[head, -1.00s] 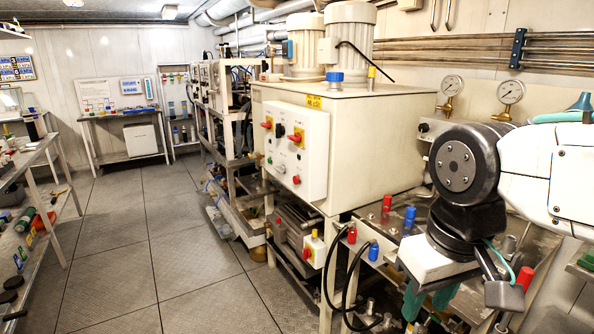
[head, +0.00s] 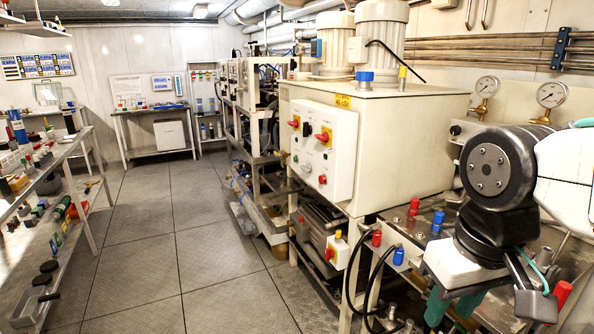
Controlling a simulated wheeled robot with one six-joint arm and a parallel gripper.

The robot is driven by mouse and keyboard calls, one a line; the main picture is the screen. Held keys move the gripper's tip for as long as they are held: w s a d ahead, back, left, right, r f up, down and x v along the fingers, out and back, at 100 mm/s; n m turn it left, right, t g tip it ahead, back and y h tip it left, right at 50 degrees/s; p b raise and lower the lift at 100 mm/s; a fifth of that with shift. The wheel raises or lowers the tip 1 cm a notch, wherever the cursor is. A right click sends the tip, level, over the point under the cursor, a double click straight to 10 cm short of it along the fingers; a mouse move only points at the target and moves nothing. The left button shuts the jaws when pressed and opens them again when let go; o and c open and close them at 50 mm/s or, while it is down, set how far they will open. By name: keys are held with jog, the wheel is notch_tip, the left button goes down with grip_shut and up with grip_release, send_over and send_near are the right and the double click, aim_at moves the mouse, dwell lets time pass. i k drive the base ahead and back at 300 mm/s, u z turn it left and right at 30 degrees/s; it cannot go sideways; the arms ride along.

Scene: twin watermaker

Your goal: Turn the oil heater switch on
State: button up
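A white control box (head: 325,148) is fixed to the front of a cream machine cabinet (head: 400,130). It carries red rotary switches on yellow plates, one at the upper left (head: 294,122) and one at the right (head: 323,137), with a black knob (head: 306,129) between them. A small red knob (head: 322,180) sits lower on the box. Which switch belongs to the oil heater cannot be read. A smaller box with a red button (head: 330,253) is below. My gripper (head: 455,308) is at the lower right, well apart from the box; its teal fingers are partly cut off, their opening unclear.
The tiled floor (head: 140,240) in the middle is clear. A shelf bench (head: 50,200) with tools stands along the left. Black hoses (head: 352,270) and red and blue fittings stick out at the machine's front right. Gauges (head: 551,94) are on the right wall.

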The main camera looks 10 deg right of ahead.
aim_at(305, 169)
jog(key=u, duration=0.25)
jog(key=i, duration=1.3)
jog(key=z, duration=0.4)
